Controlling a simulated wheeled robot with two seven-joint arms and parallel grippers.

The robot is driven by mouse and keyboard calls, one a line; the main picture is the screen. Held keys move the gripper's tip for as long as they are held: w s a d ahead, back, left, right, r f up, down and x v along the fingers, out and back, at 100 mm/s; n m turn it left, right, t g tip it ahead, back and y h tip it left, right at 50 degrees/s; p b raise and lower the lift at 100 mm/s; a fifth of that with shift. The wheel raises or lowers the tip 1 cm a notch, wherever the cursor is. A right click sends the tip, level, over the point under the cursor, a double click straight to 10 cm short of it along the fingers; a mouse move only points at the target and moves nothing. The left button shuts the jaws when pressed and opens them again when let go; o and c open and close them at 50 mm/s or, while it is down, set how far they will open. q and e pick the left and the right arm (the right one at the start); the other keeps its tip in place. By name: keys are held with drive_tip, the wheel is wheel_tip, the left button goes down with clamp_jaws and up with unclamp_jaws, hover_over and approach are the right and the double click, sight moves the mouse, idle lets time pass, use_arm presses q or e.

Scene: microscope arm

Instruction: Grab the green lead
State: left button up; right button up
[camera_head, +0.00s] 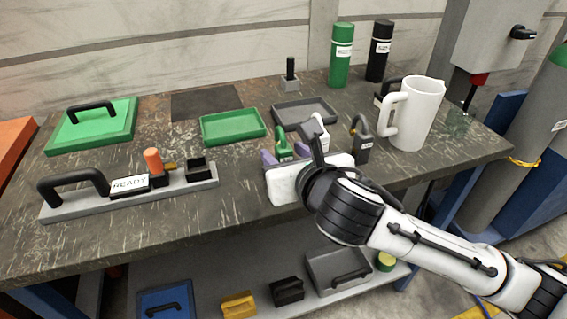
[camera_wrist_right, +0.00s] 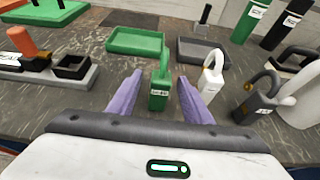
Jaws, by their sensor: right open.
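The green lead (camera_head: 282,146) is a small green block with a hooked handle and a white label, standing upright on the table. In the right wrist view the green lead (camera_wrist_right: 159,98) stands between the two purple fingers of my right gripper (camera_wrist_right: 160,82). The fingers are open, with a visible gap on each side of the block. In the head view my right gripper (camera_head: 284,158) is at the table's front, its body partly hiding the lead's lower part. My left gripper is not in view.
A white lead (camera_wrist_right: 210,80) stands close to the right of the right finger, with a grey lead (camera_wrist_right: 256,100) beyond it. A green tray (camera_head: 233,126) and a grey tray (camera_head: 305,112) lie behind. A white pitcher (camera_head: 416,115) stands to the right.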

sight(279, 149)
drive_tip(key=b+x, duration=0.1)
drive_tip(key=x, duration=0.4)
drive_tip(key=shift+w+f, duration=0.1)
drive_tip(key=shift+f, duration=0.15)
drive_tip(key=shift+r, duration=0.1)
clamp_jaws()
